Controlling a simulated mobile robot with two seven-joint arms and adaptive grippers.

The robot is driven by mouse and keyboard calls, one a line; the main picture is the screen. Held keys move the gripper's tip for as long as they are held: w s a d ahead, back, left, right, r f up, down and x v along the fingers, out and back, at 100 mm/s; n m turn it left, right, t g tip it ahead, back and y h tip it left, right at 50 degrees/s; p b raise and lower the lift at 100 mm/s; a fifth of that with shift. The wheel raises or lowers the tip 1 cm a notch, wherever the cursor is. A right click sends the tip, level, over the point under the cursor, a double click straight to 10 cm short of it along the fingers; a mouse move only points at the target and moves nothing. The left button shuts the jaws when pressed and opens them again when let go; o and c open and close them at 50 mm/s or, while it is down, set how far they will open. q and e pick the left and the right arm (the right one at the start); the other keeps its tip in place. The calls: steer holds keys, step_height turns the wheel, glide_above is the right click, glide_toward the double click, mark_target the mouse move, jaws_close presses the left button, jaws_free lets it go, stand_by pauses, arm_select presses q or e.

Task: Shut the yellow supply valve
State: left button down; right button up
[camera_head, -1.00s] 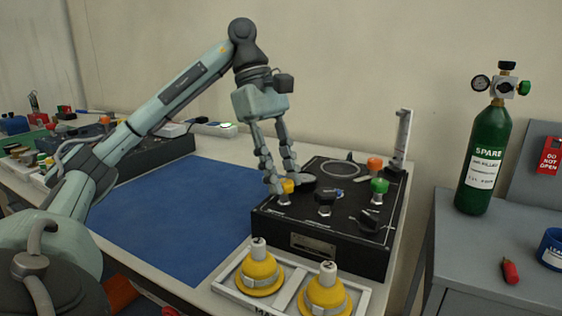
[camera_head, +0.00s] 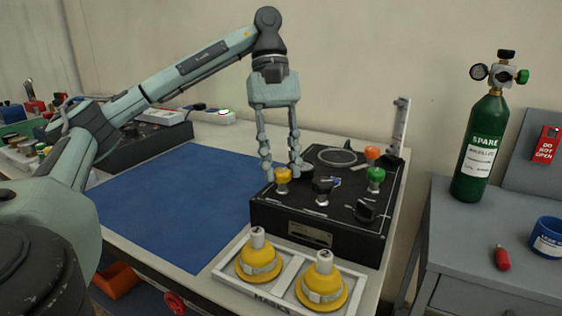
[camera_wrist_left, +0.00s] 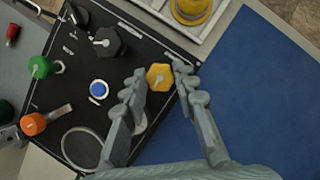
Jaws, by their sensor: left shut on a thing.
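The yellow supply valve (camera_head: 283,179) is a faceted yellow knob at the near left corner of the black trainer box (camera_head: 290,212). In the left wrist view the yellow knob (camera_wrist_left: 160,77) shows a pale pointer mark on top. My left gripper (camera_head: 280,171) hangs nearly upright over that corner. Its two fingers stand on either side of the yellow knob, shut on it; the tips also show in the left wrist view (camera_wrist_left: 159,73). My right gripper is in neither view.
Black (camera_head: 322,187), green (camera_head: 376,175) and orange (camera_head: 372,152) knobs share the box top. A tray of yellow masks (camera_head: 258,263) stands in front. A blue mat (camera_head: 180,205) lies bare to the left. A green SPARE cylinder (camera_head: 483,150) stands on the grey cabinet at right.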

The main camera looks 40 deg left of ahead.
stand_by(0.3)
arm_select(q)
steer(key=c, duration=1.2)
jaws_free()
steer(key=shift+r, duration=0.15)
steer(key=shift+v, duration=5.9)
steer(key=shift+a, duration=0.1)
